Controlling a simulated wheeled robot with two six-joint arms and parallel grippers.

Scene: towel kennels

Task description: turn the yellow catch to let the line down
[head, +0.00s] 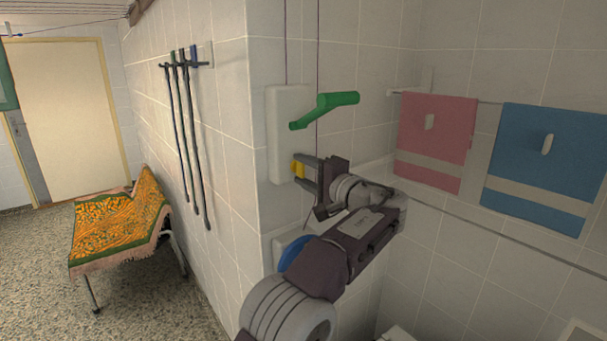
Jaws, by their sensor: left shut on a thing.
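The yellow catch (298,169) sits low on a white wall box (287,140) at the tiled corner. My left gripper (301,172) is shut on the yellow catch, with its fingers reaching in from the right. A green crank handle (325,110) sticks out of the same box just above the gripper. Thin dark lines (318,50) run up the wall from the box area. Part of the catch is hidden by the fingers. My right gripper is not in view.
A pink towel (437,132) and a blue towel (545,158) hang on the right wall. A blue round thing (296,252) sits partly behind my arm. Open floor lies left.

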